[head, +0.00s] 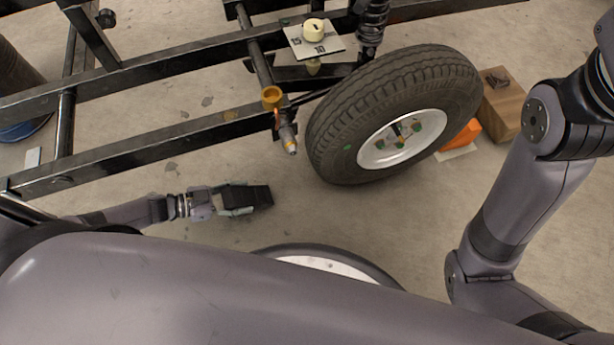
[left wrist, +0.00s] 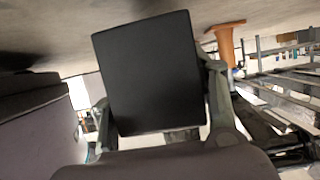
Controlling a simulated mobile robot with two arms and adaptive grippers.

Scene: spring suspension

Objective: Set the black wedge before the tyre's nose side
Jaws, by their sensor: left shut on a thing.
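The black wedge (head: 259,196) is held in my left gripper (head: 238,198), low over the floor and to the left of the tyre (head: 333,132) in the head view. A gap of bare floor lies between the wedge and the tyre. In the left wrist view the wedge (left wrist: 150,72) fills the middle, with the gripper's fingers (left wrist: 160,118) along its two sides. The tyre stands upright, mounted on the black frame, its rim facing the lower right. My right arm shows at the right of the head view, but its gripper is out of the picture.
An orange wedge (head: 463,136) sits at the tyre's right side, next to a wooden block (head: 506,105). The black frame (head: 150,150) with a brass-coloured cup (head: 271,97) runs above my left gripper. A marked plate (head: 313,43) lies on the frame.

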